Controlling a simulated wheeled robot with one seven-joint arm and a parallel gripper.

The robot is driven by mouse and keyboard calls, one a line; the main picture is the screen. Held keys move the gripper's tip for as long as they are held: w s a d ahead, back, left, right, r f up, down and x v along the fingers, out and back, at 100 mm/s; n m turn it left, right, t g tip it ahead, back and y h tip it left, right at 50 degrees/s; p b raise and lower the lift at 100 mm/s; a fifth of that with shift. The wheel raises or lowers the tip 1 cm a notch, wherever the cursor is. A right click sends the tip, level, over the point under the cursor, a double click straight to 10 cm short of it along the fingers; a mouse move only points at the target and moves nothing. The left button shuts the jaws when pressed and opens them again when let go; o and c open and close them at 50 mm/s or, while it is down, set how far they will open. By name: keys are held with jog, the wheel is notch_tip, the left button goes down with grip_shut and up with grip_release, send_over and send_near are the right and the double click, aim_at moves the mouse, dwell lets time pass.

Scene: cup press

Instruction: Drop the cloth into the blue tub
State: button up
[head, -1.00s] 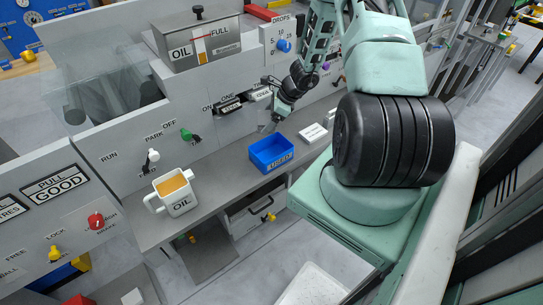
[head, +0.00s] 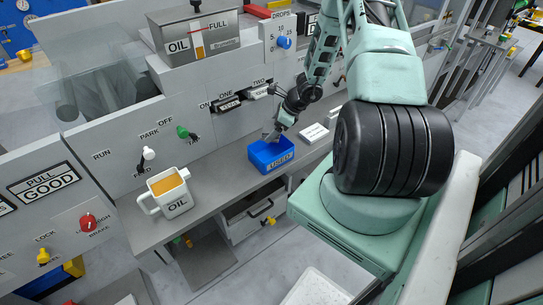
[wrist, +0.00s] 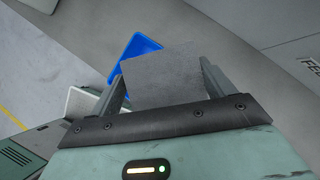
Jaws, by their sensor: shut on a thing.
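The blue tub (head: 272,162), labelled USED, stands on the grey bench near its front edge in the head view. My gripper (head: 274,136) is above the tub's back rim, pointing down. In the wrist view my gripper (wrist: 165,90) is shut on a grey cloth (wrist: 165,75), which spreads out flat beyond the fingers. The blue tub (wrist: 133,45) shows behind the cloth, which hides part of it. In the head view the cloth is too small and too close in colour to the bench to make out well.
A white OIL jug (head: 170,194) with orange liquid stands on the bench left of the tub. A white labelled block (head: 313,134) lies right of the tub. The grey panel behind carries a green knob (head: 182,132) and several switches. The bench between jug and tub is clear.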

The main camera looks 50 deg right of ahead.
jog(key=o, duration=0.9)
jog(key=v, duration=1.7)
jog(key=shift+s+r, duration=0.1)
jog(key=shift+r, duration=0.1)
jog(key=w+a+r+n+g+y, duration=0.1)
jog(key=w+a+r+n, duration=0.25)
jog(key=a, duration=0.45)
jog(key=w+a+r+n+g+y, duration=0.1)
jog(key=w+a+r+n, duration=0.15)
jog(key=a+n, duration=0.35)
jog(key=s+a+r+n+g, duration=0.15)
jog(key=a+n, duration=0.25)
jog(key=a, duration=0.5)
jog(key=s+a+r+n+g, duration=0.15)
jog(key=a+n, duration=0.25)
jog(key=a, duration=0.5)
jog(key=s+a+r+n+h, duration=0.1)
jog(key=s+a+n, duration=0.4)
jog(key=s+n, duration=0.1)
jog(key=s+a+r+n+h, duration=0.2)
jog(key=s+a+n, duration=0.3)
jog(key=a+n, duration=0.1)
jog(key=s+a+r+n+h, duration=0.1)
jog(key=s+a+r+n, duration=0.1)
jog(key=s+a+n, duration=0.4)
jog(key=shift+s+r+n+g+h, duration=0.1)
jog(key=shift+s+n+g+h, duration=0.25)
jog(key=shift+n, duration=0.7)
